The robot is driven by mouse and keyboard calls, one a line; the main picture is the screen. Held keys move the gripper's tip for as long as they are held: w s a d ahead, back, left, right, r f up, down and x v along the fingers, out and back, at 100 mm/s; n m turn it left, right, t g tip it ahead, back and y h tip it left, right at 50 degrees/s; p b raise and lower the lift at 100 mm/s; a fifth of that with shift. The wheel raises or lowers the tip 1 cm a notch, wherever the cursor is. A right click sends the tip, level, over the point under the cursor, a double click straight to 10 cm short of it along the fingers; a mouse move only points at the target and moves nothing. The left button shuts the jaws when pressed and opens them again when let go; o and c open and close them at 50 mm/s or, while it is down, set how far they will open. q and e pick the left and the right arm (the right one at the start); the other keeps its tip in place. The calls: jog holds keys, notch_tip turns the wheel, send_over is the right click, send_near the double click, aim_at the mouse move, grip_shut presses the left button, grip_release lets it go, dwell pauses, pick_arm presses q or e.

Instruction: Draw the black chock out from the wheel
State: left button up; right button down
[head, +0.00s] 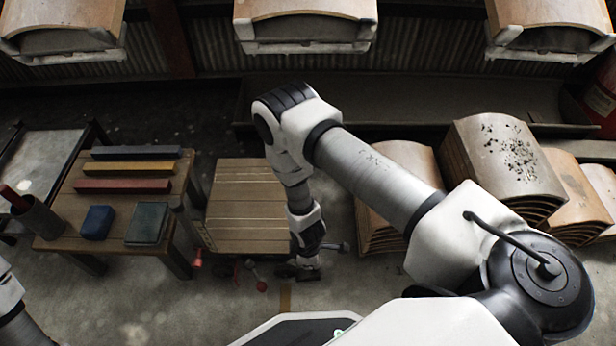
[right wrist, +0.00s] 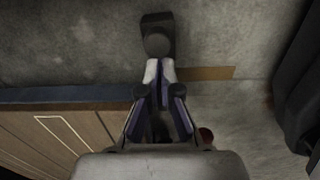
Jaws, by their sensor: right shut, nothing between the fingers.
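A black block with a rounded knob (right wrist: 158,40), which looks like the chock, lies on the concrete floor just beyond my right fingertips in the right wrist view. My right gripper (right wrist: 159,72) is shut and empty, with its pale fingertips close to the knob; whether they touch it I cannot tell. In the head view my right gripper (head: 306,262) reaches down beside the right front corner of the wooden-topped cart (head: 245,205). The wheel is not clearly seen; the cart top and my arm hide that area. My left gripper is outside the view.
A red ball knob (head: 261,287) sticks out at the cart's front. A wooden table (head: 105,213) with coloured bars, a blue block and a green book stands left. Stacks of curved panels (head: 500,165) stand right. More panels hang above. Open floor lies in front of the cart.

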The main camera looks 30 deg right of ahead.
jog(key=shift+f, duration=1.45)
jog(key=shift+d+r, duration=0.1)
jog(key=shift+r, duration=0.1)
jog(key=d, duration=0.1)
jog(key=s+d+p, duration=0.1)
jog(key=s+d, duration=0.1)
jog(key=shift+s+r+p, duration=0.1)
jog(key=shift+r+p, duration=0.15)
jog(key=shift+p, duration=0.1)
jog(key=shift+s+d+f, duration=0.1)
jog(key=shift+d, duration=0.1)
pick_arm(q)
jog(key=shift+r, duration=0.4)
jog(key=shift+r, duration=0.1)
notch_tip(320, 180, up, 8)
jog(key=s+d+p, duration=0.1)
jog(key=p, duration=0.7)
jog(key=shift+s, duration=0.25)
pick_arm(e)
notch_tip(320, 180, up, 10)
